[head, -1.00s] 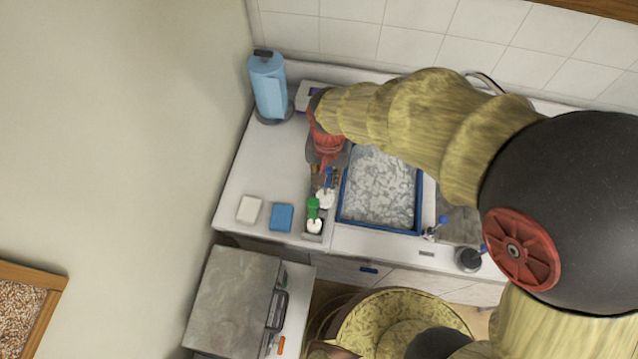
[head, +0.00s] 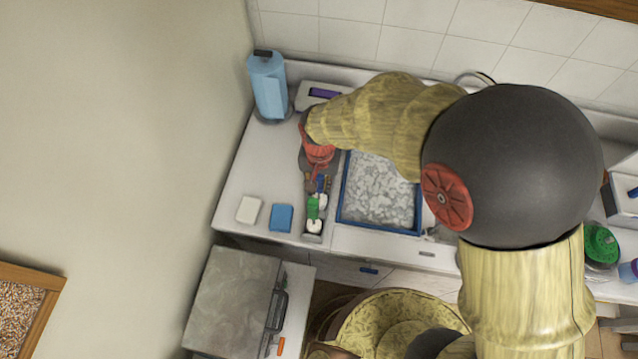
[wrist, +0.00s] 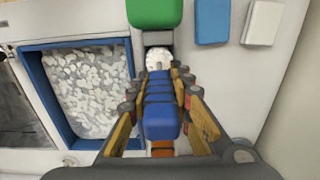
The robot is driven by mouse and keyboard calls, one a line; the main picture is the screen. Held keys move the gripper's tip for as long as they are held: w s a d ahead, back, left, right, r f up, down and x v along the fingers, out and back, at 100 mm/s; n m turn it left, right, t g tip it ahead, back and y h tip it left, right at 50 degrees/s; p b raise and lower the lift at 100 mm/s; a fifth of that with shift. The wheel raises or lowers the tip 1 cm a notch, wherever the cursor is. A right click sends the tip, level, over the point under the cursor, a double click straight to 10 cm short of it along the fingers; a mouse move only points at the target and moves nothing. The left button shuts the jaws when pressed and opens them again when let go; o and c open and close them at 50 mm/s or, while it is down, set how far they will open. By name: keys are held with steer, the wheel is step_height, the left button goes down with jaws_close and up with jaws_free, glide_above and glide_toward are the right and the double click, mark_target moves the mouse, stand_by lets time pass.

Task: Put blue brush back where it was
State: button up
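The blue brush, with a blue handle (wrist: 160,122) and white bristles (wrist: 158,58), lies between the fingers of my gripper (wrist: 160,82) in the wrist view. The fingers press on both sides of its handle. In the head view the blue brush (head: 320,184) shows just below my gripper (head: 318,176), over the narrow grey holder (head: 313,238) beside the sink. A green brush (head: 312,207) stands in the near part of this holder; it also shows in the wrist view (wrist: 155,12). I cannot tell whether the blue brush touches the holder's bottom.
The blue-rimmed sink tray (head: 380,231) with white foam is right of the holder. A blue sponge (head: 281,218) and a white sponge (head: 249,209) lie left of it. A blue paper roll (head: 268,85) stands at the back left. The counter between roll and sponges is clear.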

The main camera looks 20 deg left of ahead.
steer(key=o, duration=0.4)
steer(key=shift+o, duration=0.2)
step_height(320, 180, up, 12)
steer(key=shift+d+r+p, duration=0.1)
steer(key=shift+r+p, duration=0.05)
steer(key=shift+p, duration=0.2)
steer(key=shift+d+r, duration=0.1)
